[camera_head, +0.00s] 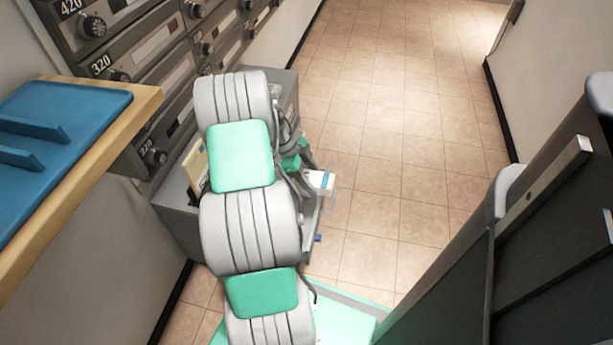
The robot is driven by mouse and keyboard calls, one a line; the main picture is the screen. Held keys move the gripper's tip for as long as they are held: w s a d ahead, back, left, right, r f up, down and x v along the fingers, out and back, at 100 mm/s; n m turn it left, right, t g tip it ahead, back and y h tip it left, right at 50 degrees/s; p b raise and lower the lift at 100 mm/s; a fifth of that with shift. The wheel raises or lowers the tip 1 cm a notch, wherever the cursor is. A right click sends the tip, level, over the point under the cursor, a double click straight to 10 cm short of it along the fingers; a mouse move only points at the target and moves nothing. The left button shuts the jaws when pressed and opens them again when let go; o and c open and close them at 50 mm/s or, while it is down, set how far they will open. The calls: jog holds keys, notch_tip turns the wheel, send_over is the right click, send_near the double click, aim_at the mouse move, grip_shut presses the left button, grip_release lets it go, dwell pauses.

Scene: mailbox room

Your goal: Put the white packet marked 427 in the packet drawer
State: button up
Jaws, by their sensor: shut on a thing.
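A small white packet with a blue band (321,181) shows just right of my arm, at the end of my gripper (311,171). My gripper is shut on it, though the arm hides most of the fingers. No number can be read on the packet. A grey open-topped drawer or box (178,208) stands below the mailboxes, largely hidden behind my arm. The packet appears near its right side; I cannot tell whether it is over the drawer or outside it.
A cream packet (196,168) stands in the grey box. Grey numbered mailboxes (150,45) line the left wall. A wooden shelf with a blue tray (65,105) juts out at left. A dark cabinet (545,250) stands at right. The tiled floor (400,130) between is clear.

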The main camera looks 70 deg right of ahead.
jog(key=w+a+f+b, duration=0.1)
jog(key=w+f+b, duration=0.3)
jog(key=w+f, duration=0.2)
jog(key=shift+w, duration=0.65)
jog(key=shift+a, duration=0.1)
jog(key=o, duration=1.6)
